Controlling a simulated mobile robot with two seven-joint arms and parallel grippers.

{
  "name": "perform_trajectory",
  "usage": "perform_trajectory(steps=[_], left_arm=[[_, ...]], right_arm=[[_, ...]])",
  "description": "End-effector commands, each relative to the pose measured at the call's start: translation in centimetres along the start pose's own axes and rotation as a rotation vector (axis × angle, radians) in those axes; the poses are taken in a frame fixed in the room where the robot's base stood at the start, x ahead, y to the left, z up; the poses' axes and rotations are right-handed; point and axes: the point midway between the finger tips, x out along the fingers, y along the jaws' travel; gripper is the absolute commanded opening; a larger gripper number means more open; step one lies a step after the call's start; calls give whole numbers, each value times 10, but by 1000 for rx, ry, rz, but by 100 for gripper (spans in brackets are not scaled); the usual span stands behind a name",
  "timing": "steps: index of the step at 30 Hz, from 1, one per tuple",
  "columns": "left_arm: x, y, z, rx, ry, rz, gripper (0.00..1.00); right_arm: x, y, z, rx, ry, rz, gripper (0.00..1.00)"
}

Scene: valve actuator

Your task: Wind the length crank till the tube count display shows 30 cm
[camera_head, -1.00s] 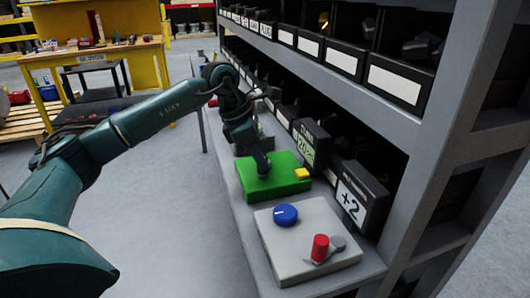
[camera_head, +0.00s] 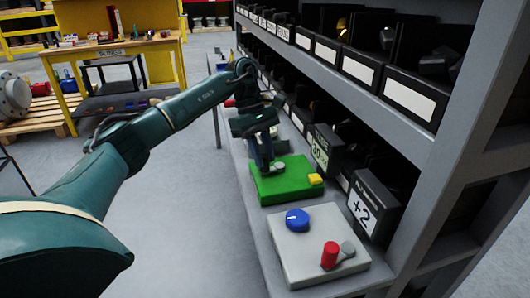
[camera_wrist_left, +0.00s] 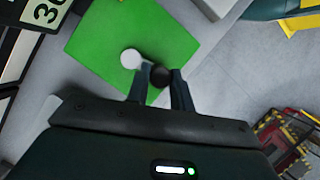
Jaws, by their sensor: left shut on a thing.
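In the left wrist view the green box (camera_wrist_left: 100,45) carries a crank with a pale round hub (camera_wrist_left: 130,58) and a dark knob (camera_wrist_left: 159,76). My left gripper (camera_head: 268,165) is over the box; in the wrist view its fingers (camera_wrist_left: 160,92) are closed on the dark knob. The display (camera_head: 320,149) behind the box is small in the head view; in the wrist view its partly cut-off face (camera_wrist_left: 47,12) seems to read 30. My right gripper is not in view.
A grey box (camera_head: 300,250) with a blue dial (camera_head: 297,219) and a red-knobbed crank (camera_head: 330,255) stands nearer on the ledge, beside a display reading +2 (camera_head: 362,210). Shelf bins (camera_head: 410,95) line the right. A yellow workbench (camera_head: 115,45) stands at back left.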

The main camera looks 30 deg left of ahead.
Motion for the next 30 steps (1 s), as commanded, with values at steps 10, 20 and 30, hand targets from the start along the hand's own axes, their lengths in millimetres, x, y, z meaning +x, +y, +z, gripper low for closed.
perform_trajectory(steps=[10,20,30], left_arm=[[-2,2,-6,115,4,-49,0],[-2,3,-6,134,5,-56,0],[-2,3,-6,133,4,-55,35]], right_arm=[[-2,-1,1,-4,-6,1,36],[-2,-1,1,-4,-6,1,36],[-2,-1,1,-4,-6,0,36]])
